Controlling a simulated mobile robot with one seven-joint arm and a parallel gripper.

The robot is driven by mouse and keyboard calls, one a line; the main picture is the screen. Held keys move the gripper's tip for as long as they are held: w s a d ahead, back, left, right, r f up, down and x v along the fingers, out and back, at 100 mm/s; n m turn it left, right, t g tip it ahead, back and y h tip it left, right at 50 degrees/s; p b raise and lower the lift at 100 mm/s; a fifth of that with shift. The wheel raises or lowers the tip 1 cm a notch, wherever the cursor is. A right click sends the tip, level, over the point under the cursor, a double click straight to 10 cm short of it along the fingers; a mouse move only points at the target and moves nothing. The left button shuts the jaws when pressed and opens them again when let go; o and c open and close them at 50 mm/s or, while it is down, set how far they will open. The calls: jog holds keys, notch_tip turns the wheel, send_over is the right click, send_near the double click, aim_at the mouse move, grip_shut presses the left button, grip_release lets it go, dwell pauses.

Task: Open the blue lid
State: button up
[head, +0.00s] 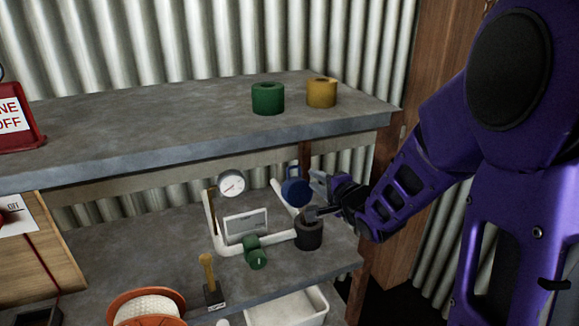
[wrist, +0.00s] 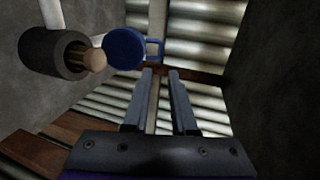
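The blue lid (head: 297,193) is a round blue disc with a loop handle, at the right end of the lower shelf below the bench top. In the wrist view the lid (wrist: 123,48) shows its flat face, with its square loop handle (wrist: 154,49) on the right. A dark grey cylinder (head: 308,233) stands close to the lid; in the wrist view a tan rounded piece (wrist: 95,60) sticks out of its end. My gripper (wrist: 161,72) is open and empty, its fingertips just short of the handle. In the head view, my gripper (head: 317,198) is beside the lid's right side.
White pipes (head: 228,251) with a gauge (head: 231,184) and a green fitting (head: 255,252) stand left of the lid. The bench top (head: 190,119) overhangs this shelf. A wooden post (head: 399,180) rises behind my arm. A white bin (head: 287,309) sits below.

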aim_at(293, 167)
jog(key=b+x, duration=0.1)
jog(key=x, duration=1.6)
jog(key=shift+w+b, duration=0.1)
jog(key=shift+b, duration=0.2)
grip_shut()
jog(key=shift+r, duration=0.1)
dwell(0.5)
